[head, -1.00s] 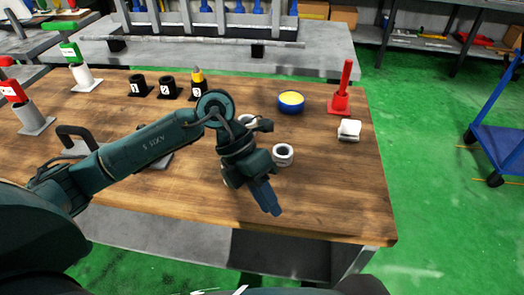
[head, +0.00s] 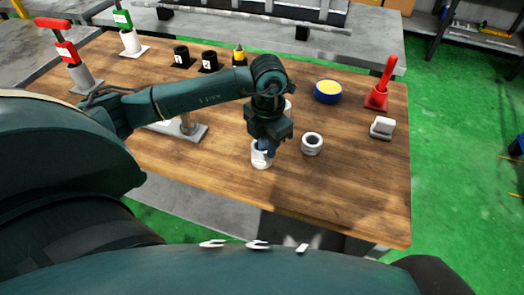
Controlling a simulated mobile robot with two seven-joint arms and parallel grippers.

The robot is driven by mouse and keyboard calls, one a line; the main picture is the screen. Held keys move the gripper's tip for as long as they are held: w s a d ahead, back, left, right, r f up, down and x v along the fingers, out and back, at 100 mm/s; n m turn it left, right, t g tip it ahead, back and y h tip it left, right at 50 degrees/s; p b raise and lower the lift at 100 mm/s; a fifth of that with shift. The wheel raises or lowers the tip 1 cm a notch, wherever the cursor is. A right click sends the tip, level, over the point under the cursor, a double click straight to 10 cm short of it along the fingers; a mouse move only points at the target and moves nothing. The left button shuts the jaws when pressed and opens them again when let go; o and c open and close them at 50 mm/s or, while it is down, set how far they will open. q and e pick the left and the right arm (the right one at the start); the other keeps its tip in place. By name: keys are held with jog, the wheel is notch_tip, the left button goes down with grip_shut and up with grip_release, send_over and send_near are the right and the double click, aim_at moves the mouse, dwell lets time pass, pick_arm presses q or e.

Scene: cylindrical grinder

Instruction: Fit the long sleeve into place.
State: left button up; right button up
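A white sleeve (head: 261,160) stands upright on the wooden table, directly below my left gripper (head: 266,148). The blue fingertips reach down to its upper rim and overlap it in the picture. I cannot tell whether they are around it, inside it or only in front of it, nor how far apart they are. A shorter white ring-like sleeve (head: 312,145) sits just right of it. Another white piece (head: 289,105) is mostly hidden behind my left wrist. My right gripper is out of view. I cannot tell which part is the long sleeve.
A metal base with an upright post (head: 186,124) stands left, partly behind my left arm. The front right tabletop is clear.

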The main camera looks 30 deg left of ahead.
aim_at(267, 166)
pick_arm(q)
jog(key=shift+s+d+f+p, duration=0.15)
jog(key=shift+f+p, duration=0.35)
jog(key=shift+f, duration=1.8)
grip_shut()
